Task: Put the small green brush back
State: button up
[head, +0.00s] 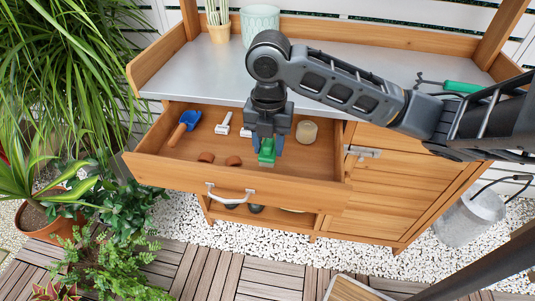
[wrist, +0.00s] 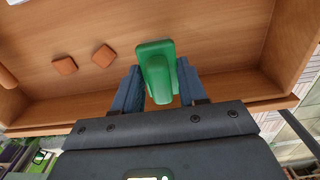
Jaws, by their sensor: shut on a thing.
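The small green brush (head: 267,152) is between the fingers of my gripper (head: 267,146), over the open drawer (head: 300,172) of the wooden potting bench. In the wrist view the green brush (wrist: 156,72) shows upright between the blue fingers, and my gripper (wrist: 160,88) is shut on it. The brush's underside is hidden, and I cannot tell whether it touches the drawer floor.
The drawer holds a blue scoop (head: 186,123) with a wooden handle, a white tool (head: 224,124), a beige jar (head: 306,132) and two small terracotta pieces (head: 233,161). A metal worktop (head: 200,72) lies behind. A plant stands at left.

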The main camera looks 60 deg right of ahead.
aim_at(268, 157)
jog(key=shift+f, duration=2.05)
jog(key=shift+f, duration=0.2)
jog(key=o, duration=1)
jog(key=shift+r, duration=0.1)
notch_tip(268, 157, up, 12)
jog(key=shift+r+p, duration=0.1)
jog(key=shift+p, duration=0.2)
